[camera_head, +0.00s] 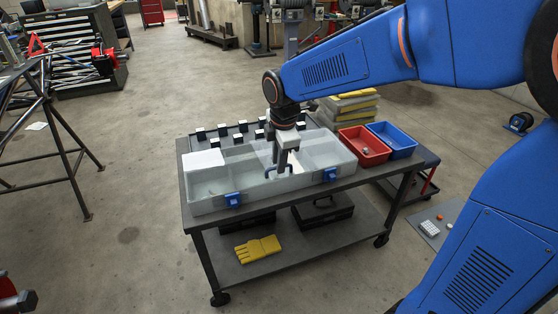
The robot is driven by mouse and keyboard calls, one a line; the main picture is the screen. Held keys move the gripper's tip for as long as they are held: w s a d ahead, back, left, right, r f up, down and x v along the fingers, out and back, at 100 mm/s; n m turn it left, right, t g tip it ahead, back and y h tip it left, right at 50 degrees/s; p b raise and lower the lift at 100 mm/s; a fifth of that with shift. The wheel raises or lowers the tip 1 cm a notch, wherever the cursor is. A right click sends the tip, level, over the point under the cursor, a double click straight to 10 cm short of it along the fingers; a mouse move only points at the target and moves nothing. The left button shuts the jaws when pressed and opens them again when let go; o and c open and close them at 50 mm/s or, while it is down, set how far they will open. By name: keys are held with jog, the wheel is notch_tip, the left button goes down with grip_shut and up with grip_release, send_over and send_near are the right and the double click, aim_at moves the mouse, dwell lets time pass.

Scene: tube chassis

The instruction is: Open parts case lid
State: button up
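The parts case (281,191) is a long, pale box on top of the cart, with compartments showing inside. Two blue latches sit on its front, the left latch (233,200) and the right latch (329,175). The lid looks clear, and I cannot tell whether it lies fully shut. A blue handle (271,182) shows near the middle of the case's front side. My gripper (284,169) points down over the case, close to this handle. Its fingertips are small and partly merge with the case, so I cannot tell whether they touch or grip anything.
The case stands on a dark cart (346,186). Several small black-and-white blocks line the cart's back edge. A red bin (364,151) and a blue bin (402,145) stand right of the case. A yellow glove (258,249) lies on the lower shelf. Floor around the cart's front is clear.

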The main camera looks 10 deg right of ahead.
grip_shut()
dwell(1.2)
